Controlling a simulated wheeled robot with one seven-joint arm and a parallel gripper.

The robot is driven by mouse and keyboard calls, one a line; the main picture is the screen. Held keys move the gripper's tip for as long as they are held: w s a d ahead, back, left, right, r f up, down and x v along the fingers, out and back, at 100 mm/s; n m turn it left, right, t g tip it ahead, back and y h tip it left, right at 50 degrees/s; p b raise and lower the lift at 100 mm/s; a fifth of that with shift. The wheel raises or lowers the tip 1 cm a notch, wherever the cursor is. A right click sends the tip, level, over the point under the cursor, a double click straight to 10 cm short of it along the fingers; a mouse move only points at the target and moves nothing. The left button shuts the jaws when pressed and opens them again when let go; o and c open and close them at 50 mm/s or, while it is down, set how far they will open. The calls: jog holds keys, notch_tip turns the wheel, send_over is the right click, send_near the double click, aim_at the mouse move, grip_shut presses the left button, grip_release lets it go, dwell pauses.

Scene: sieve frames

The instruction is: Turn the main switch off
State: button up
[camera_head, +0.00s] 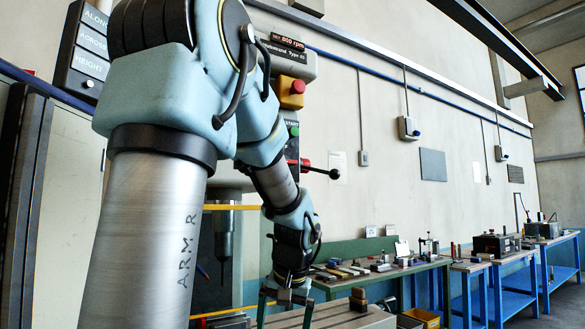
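A drilling machine stands behind my arm, its head (288,62) partly hidden by the arm. Its front carries a red mushroom button (297,87) on a yellow box and a green button (294,131) below, by a START label. A red-hubbed lever with a black knob (334,173) sticks out to the right. I cannot tell which part is the main switch. My gripper (285,312) is low at the picture's bottom, well below these controls. It points down, its two greenish fingers apart, with nothing seen between them; the tips are near the bottom edge.
A green bench (390,272) with tools stands behind. Blue workbenches (510,262) run along the right. A grey cabinet (75,190) is at left.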

jog(key=w+d+r+t+y+b, duration=0.1)
jog(key=w+d+r, duration=0.15)
jog(key=r, duration=0.35)
jog(key=w+d+r+t+y, duration=0.1)
jog(key=w+d+r+t, duration=0.1)
jog(key=w+r, duration=0.3)
jog(key=s+d+r+n+t+y+b, duration=0.1)
jog(key=s+r+n+t+y+b, duration=0.2)
jog(key=r, duration=1.3)
jog(key=s+d+r+n+t+y, duration=0.15)
jog(key=r+n, duration=0.35)
jog(key=r, duration=1.1)
jog(key=p+x, duration=0.1)
jog(key=x, duration=0.9)
jog(key=shift+w+d+f+t+h, duration=0.25)
jog(key=shift+d+f+t+h, duration=0.1)
jog(key=shift+h, duration=0.1)
jog(key=shift+r, duration=0.1)
jog(key=c, duration=1.4)
